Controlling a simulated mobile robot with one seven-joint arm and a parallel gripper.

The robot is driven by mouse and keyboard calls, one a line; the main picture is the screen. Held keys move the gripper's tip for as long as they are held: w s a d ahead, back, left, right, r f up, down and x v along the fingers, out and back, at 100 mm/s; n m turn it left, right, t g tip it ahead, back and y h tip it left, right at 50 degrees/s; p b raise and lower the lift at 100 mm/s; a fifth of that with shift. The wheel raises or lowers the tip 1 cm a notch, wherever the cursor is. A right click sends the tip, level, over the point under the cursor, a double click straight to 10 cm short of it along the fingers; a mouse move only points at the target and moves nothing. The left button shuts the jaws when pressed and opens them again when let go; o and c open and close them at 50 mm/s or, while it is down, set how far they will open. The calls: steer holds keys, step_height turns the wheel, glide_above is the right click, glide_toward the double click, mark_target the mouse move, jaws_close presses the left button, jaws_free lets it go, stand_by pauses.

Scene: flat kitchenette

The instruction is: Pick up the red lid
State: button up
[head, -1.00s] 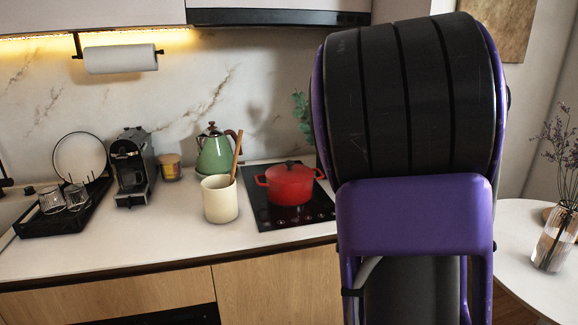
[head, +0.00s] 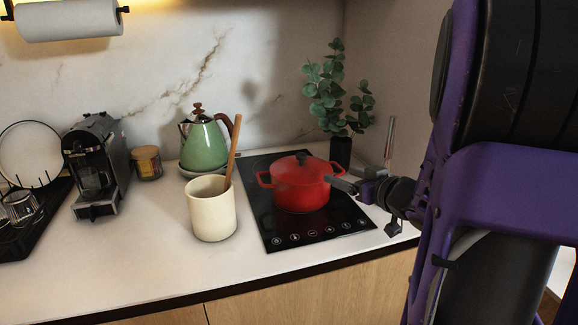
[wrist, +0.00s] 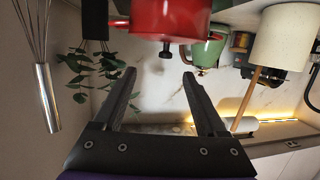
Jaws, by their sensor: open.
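The red lid (head: 300,169) with its dark knob sits on the red pot (head: 303,193) on the black cooktop. In the wrist view, which looks upside down, the lid (wrist: 168,33) is at the top, its knob pointing down in the picture. My gripper (head: 349,186) is just right of the pot, around rim height. In the wrist view my gripper (wrist: 158,73) shows two spread fingers with nothing between them. The knob appears just beyond the gap between the fingertips. The exact distance from fingertips to lid is hard to tell.
Left of the cooktop (head: 281,237) are a cream crock (head: 212,211) with a wooden utensil and a green kettle (head: 204,146). A coffee machine (head: 97,165) stands farther left. A plant (head: 335,92) is behind the pot. A whisk (wrist: 47,98) is beside my gripper in the wrist view.

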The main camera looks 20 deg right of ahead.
mark_target(304, 157)
steer(key=x, duration=0.4)
steer(key=b+x, duration=0.1)
steer(key=x, duration=0.3)
steer(key=a+r+x, duration=0.1)
steer(key=x, duration=0.3)
steer(key=shift+w+b, duration=0.1)
steer(key=shift+b, duration=0.2)
steer(key=shift+a+r+b+x, duration=0.1)
steer(key=shift+r+x, duration=0.05)
steer(key=shift+x, duration=0.75)
steer(key=shift+a+r+b+x, duration=0.1)
steer(key=shift+b+x, duration=0.05)
steer(key=shift+x, duration=0.75)
steer(key=shift+a+r+b+x, duration=0.1)
steer(key=shift+r+x, duration=0.05)
steer(key=shift+x, duration=0.75)
jaws_close()
steer(key=shift+r, duration=0.1)
